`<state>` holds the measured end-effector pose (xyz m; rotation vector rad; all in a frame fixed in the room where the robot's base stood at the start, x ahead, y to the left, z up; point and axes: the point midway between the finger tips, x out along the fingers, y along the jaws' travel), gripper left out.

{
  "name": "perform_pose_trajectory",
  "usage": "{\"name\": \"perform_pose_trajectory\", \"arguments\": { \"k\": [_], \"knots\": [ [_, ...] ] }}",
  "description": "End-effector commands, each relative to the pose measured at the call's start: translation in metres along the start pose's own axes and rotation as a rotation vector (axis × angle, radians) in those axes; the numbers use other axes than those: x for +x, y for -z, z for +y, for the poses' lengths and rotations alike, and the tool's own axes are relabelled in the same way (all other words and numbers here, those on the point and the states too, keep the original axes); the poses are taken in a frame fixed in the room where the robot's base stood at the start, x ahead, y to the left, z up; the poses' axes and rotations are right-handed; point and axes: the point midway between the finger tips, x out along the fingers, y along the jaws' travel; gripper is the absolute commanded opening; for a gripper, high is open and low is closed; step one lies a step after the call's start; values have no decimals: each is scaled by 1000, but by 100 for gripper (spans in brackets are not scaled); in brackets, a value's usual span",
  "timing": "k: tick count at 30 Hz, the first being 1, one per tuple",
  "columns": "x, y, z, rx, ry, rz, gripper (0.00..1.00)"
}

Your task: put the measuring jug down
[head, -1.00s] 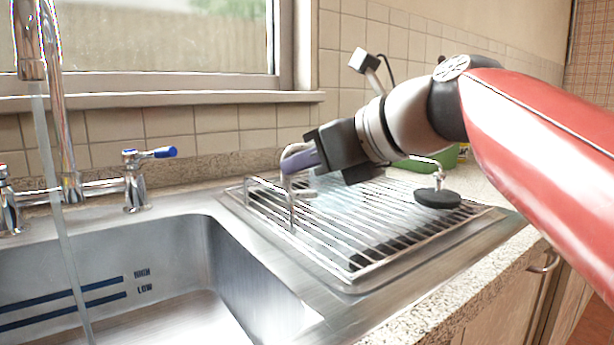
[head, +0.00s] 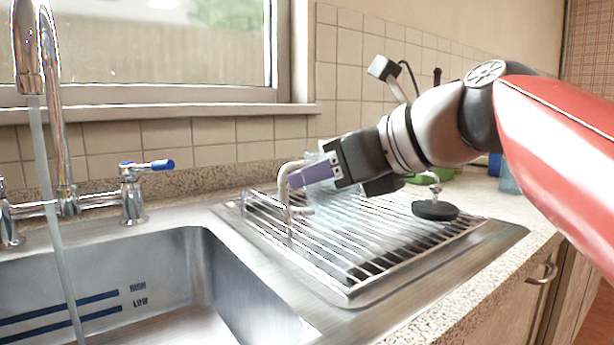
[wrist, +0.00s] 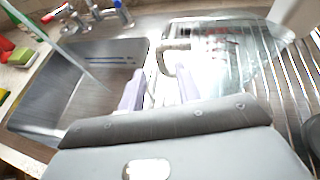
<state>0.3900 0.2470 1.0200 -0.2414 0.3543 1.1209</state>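The clear measuring jug (head: 338,212) stands on the wire drying rack (head: 348,290). It also shows in the wrist view (wrist: 228,62), with red markings. Its pale curved handle (head: 284,188) is on its left side in the head view. My gripper (head: 308,174) is at the handle, level with its upper part. In the wrist view my gripper (wrist: 158,84) has its two purple fingers spread, with a gap between them and the handle just beyond the tips. I cannot tell whether a finger touches the handle.
The sink basin (head: 150,285) lies left of the rack, with water running from the tap (head: 55,110). A round black object (head: 435,210) sits at the rack's right side. Coloured items stand behind my arm. The tiled wall and window close off the back.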

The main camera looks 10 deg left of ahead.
Motion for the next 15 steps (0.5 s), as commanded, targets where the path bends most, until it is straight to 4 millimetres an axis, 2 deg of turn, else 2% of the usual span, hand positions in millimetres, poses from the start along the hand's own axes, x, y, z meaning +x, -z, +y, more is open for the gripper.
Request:
{"name": "perform_pose_trajectory", "arguments": {
  "k": [3,9,15],
  "knots": [
    [-29,-2,-1,0,5,-2,33],
    [-67,-1,0,-1,3,-1,33],
    [-86,-1,0,0,2,0,33]
  ]
}}
